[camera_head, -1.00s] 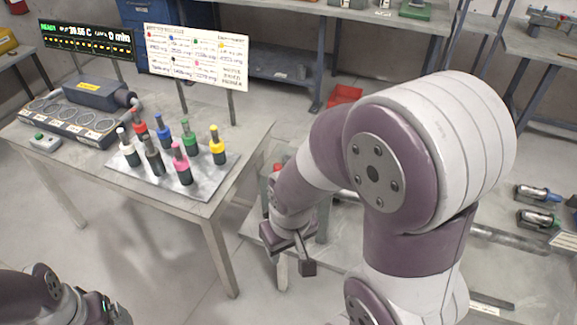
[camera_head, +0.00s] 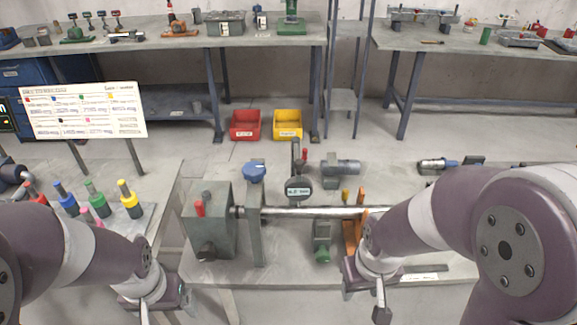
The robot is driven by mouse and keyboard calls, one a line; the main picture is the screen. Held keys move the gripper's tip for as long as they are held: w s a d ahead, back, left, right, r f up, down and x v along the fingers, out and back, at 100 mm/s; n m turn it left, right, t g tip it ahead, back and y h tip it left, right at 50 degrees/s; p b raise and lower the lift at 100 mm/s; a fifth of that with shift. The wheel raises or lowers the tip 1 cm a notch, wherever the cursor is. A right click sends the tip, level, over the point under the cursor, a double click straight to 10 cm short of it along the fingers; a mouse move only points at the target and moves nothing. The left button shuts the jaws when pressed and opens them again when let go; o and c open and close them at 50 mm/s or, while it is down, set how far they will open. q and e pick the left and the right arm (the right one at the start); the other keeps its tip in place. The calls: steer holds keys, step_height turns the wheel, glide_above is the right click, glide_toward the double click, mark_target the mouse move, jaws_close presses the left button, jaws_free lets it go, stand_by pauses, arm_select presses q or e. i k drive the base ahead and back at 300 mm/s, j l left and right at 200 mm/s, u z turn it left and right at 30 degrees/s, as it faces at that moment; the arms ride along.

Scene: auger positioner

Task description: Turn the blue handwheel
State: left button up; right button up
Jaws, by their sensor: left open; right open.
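The blue handwheel (camera_head: 255,172) sits on top of a grey upright post (camera_head: 256,225), beside a grey box-shaped unit (camera_head: 208,220) with a red lever. A long metal shaft (camera_head: 300,212) runs from the unit past the post to the right. My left gripper (camera_head: 150,305) is at the lower left, in front of the bench and apart from the handwheel; it is open and empty. My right gripper (camera_head: 365,290) is at the right front of the bench, apart from the handwheel; it is open and empty. Its arm hides part of the shaft's right end.
A round dial gauge (camera_head: 298,188) stands right of the handwheel. An orange support (camera_head: 353,222) and a green-based part (camera_head: 322,240) stand along the shaft. Several coloured-cap bottles are on the left table. Red (camera_head: 245,126) and yellow (camera_head: 287,124) bins lie on the floor behind.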

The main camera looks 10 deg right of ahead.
mark_target(254, 171)
steer(key=i+j+z, duration=0.1)
steer(key=j, duration=0.25)
steer(key=i+j+z, duration=0.1)
steer(key=i+j, duration=0.15)
steer(key=j, duration=0.15)
steer(key=i+j+z, duration=0.1)
steer(key=j, duration=0.3)
steer(key=i, duration=0.1)
